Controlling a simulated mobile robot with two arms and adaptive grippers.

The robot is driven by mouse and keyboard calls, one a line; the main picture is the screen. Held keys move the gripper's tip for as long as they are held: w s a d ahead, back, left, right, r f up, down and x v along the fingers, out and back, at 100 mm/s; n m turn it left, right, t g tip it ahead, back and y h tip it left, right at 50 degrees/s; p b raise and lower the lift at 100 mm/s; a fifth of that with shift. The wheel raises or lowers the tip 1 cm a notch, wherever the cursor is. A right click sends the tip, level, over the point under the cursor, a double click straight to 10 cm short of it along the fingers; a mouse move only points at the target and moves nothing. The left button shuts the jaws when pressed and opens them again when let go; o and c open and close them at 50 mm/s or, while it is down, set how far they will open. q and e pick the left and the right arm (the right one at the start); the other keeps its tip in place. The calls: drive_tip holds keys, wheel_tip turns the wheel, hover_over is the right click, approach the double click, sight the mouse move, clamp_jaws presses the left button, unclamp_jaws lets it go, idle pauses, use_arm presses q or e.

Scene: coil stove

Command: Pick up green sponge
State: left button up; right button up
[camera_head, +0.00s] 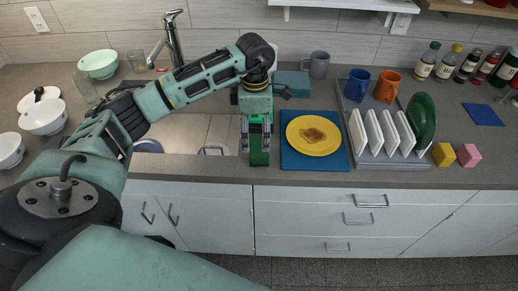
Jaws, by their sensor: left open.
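The green sponge (259,158) is on the counter beside the sink, at the left edge of the blue mat. It is partly hidden behind my gripper. My left gripper (256,141) points down over it from above, with its two fingers apart in front of the green. I cannot tell whether the fingers touch the sponge. My right gripper is not in view.
A dish rack (398,160) holds white plates and a green plate. A yellow block (443,154) and a pink block (468,155) sit farther right. The sink (190,130) is left.

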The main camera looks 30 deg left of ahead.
sight(259, 145)
use_arm(q)
drive_tip(key=f+p, duration=0.1)
drive_tip(key=f, duration=0.1)
drive_tip(key=d+f+p, duration=0.1)
drive_tip(key=f+p, duration=0.1)
drive_tip(key=f, duration=0.1)
drive_tip(key=shift+w+f, duration=0.1)
drive_tip(key=shift+f, duration=0.65)
drive_tip(key=c, duration=1)
drive_tip(key=shift+w+r, duration=0.1)
drive_tip(key=shift+r+b, duration=0.5)
drive_tip(key=shift+r, duration=0.05)
drive_tip(key=r+b, duration=0.1)
drive_tip(key=r, duration=0.1)
drive_tip(key=shift+w+d+r+b, duration=0.1)
drive_tip(key=shift+d+r+b, duration=0.1)
drive_tip(key=shift+r+b, duration=0.2)
drive_tip(key=w+d+r+b, duration=0.1)
drive_tip(key=d+r, duration=0.1)
drive_tip(key=d, duration=0.1)
drive_tip(key=w+d+r+b, duration=0.1)
drive_tip(key=d+r, duration=0.1)
drive_tip(key=d, duration=0.2)
drive_tip(key=w+d+r+b, duration=0.1)
drive_tip(key=d+r, duration=0.2)
drive_tip(key=d, duration=0.1)
drive_tip(key=shift+b, duration=0.4)
